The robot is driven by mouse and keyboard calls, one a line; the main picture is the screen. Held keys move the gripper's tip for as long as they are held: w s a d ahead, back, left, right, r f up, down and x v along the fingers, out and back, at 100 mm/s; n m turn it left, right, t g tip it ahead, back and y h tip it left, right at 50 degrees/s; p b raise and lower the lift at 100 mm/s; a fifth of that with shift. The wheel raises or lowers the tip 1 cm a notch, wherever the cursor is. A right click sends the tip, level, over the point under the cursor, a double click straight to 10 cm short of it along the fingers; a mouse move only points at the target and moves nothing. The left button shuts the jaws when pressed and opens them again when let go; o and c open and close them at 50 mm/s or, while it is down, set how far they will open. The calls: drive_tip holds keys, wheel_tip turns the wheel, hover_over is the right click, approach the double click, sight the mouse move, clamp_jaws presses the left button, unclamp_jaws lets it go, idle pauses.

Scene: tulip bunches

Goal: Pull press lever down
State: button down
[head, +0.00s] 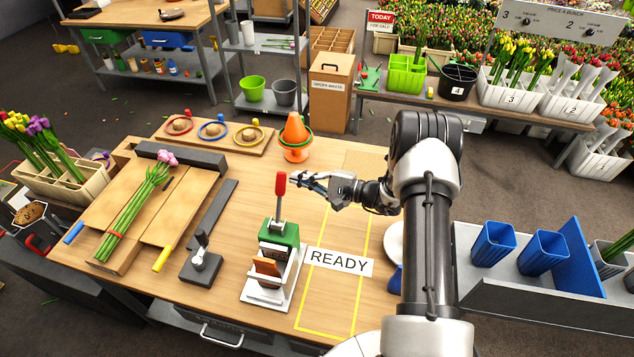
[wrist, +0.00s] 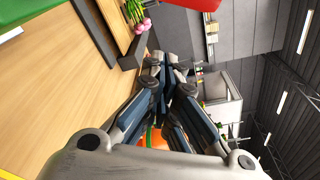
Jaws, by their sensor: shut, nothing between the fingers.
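The press (head: 274,265) stands on the wooden table, with a green head, a white base and a brown block in it. Its lever (head: 281,188) has a red grip and stands upright above the green head. My gripper (head: 293,179) is shut and empty, with its tips close to the right side of the red grip. I cannot tell whether they touch it. In the wrist view my gripper (wrist: 165,65) shows closed fingers, and part of the red lever grip (wrist: 192,4) shows at the top edge.
A READY sign (head: 338,262) lies right of the press inside a yellow outline. An orange cone (head: 295,132) stands behind the lever. A small dark lever device (head: 201,262) is left of the press. A bunch of tulips (head: 133,210) lies on a wooden board farther left.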

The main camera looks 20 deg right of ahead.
drive_tip(key=shift+s+a+r, duration=0.45)
drive_tip(key=shift+s+a, duration=0.05)
drive_tip(key=shift+a, duration=0.2)
drive_tip(key=shift+s+a+r, duration=0.45)
drive_tip(key=shift+a, duration=0.25)
drive_tip(key=shift+d, duration=0.1)
